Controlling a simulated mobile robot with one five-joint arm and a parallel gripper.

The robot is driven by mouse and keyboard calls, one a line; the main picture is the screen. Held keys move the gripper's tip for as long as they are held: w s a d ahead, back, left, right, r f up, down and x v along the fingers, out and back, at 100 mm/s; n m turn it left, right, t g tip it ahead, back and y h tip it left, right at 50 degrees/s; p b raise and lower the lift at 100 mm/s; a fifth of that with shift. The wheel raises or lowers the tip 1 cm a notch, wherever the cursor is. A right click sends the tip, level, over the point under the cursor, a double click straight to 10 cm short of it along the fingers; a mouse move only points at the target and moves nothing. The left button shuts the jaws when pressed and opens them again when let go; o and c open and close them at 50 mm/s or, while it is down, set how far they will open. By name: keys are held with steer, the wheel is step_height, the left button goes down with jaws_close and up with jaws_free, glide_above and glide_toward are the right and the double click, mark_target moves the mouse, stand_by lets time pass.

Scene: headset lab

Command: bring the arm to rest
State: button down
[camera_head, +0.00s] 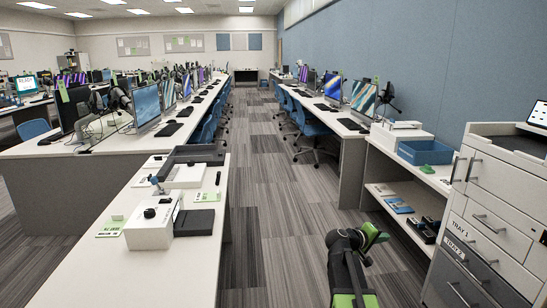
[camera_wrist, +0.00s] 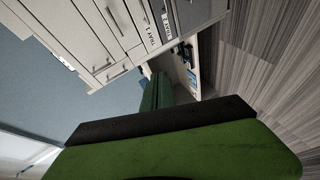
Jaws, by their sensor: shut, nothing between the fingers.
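My gripper (camera_head: 376,236) shows in the head view at the lower right, above the aisle floor and in front of the shelf unit. Its green fingers are shut with nothing between them. My arm is folded, with the black joint and green link below the gripper at the bottom edge. In the wrist view my green gripper (camera_wrist: 157,92) points towards the drawer cabinet (camera_wrist: 100,35), which appears tilted on its side. The gripper appears apart from the cabinet and the shelf.
The grey drawer cabinet (camera_head: 497,215) with tray labels stands at the right. A white shelf unit (camera_head: 410,178) beside it holds a blue bin (camera_head: 425,152). A white table (camera_head: 80,285) with devices is at the left. The carpeted aisle (camera_head: 270,180) between is clear.

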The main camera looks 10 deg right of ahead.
steer(key=s+a+f+y, duration=0.25)
steer(key=a+f, duration=0.25)
steer(key=a, duration=0.5)
steer(key=s+a+f+y, duration=0.1)
steer(key=a+f+y, duration=0.35)
steer(key=a, duration=0.55)
steer(key=s+a+f+m+g+y, duration=0.1)
steer(key=s+a+f+g+y, duration=0.15)
steer(key=s+a, duration=0.5)
steer(key=s+a+f+g+y, duration=0.2)
steer(key=s+a+f+y, duration=0.25)
steer(key=a, duration=0.55)
step_height(320, 180, up, 24)
steer(key=p, duration=2.4)
steer(key=shift+d+r+h, duration=0.15)
steer(key=shift+r+h, duration=0.05)
steer(key=shift+h, duration=0.1)
